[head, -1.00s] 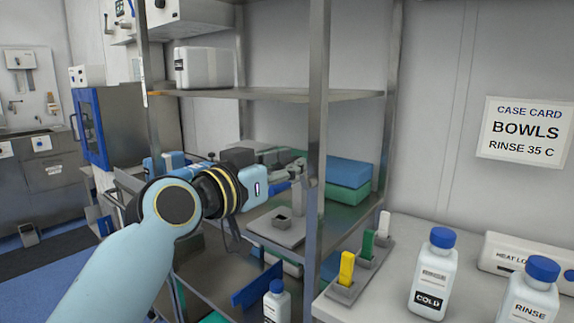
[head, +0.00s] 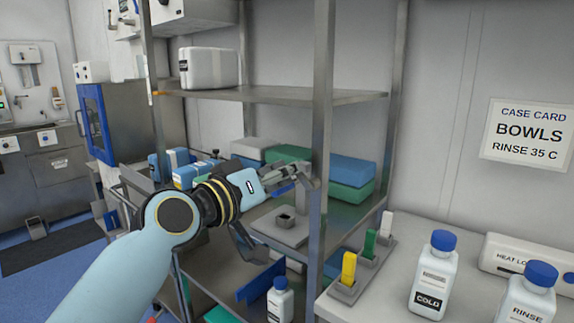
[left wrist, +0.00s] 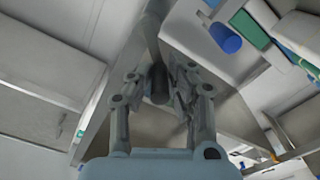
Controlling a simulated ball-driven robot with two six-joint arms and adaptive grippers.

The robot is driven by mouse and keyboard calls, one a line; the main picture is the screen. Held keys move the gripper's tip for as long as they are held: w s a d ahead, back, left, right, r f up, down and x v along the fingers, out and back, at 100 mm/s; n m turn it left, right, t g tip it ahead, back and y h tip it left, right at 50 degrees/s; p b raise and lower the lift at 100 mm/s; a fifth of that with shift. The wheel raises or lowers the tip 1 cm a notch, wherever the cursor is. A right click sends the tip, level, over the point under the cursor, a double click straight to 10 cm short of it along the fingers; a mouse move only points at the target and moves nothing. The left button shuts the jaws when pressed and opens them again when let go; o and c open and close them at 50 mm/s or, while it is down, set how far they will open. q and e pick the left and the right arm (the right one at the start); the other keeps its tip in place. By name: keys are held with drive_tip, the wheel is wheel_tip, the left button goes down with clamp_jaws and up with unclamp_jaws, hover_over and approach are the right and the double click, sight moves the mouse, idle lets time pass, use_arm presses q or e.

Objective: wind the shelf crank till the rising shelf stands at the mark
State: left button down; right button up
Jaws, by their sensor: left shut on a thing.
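My left gripper (head: 304,180) reaches in from the left to the shelf unit's front right post. In the left wrist view its fingers (left wrist: 160,95) are shut on a dark, rounded crank handle (left wrist: 158,84). In the head view the fingers and post hide most of the crank. The upper shelf (head: 290,97) of the metal unit carries a white case (head: 209,67); a small orange patch shows at its left front corner. The lower shelf (head: 345,213) carries green and blue boxes. I cannot tell which shelf rises or how it stands to the mark. My right gripper is not in view.
A worktop at the right bears a COLD bottle (head: 434,273), a RINSE bottle (head: 530,292) and a holder with yellow, green and white upright tabs. A grey block with a socket (head: 284,222) is close below my left gripper.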

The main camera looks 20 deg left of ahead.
use_arm(q)
drive_tip(key=shift+w+a+f+n+p, duration=0.1)
drive_tip(key=shift+a+f+n+p, duration=0.2)
drive_tip(key=shift+n, duration=0.55)
drive_tip(key=shift+a+f+n+p, duration=0.1)
drive_tip(key=shift+f+n, duration=0.25)
drive_tip(key=shift+n, duration=0.5)
drive_tip(key=c, duration=1.2)
unclamp_jaws()
drive_tip(key=shift+c, duration=0.2)
drive_tip(key=v, duration=1.2)
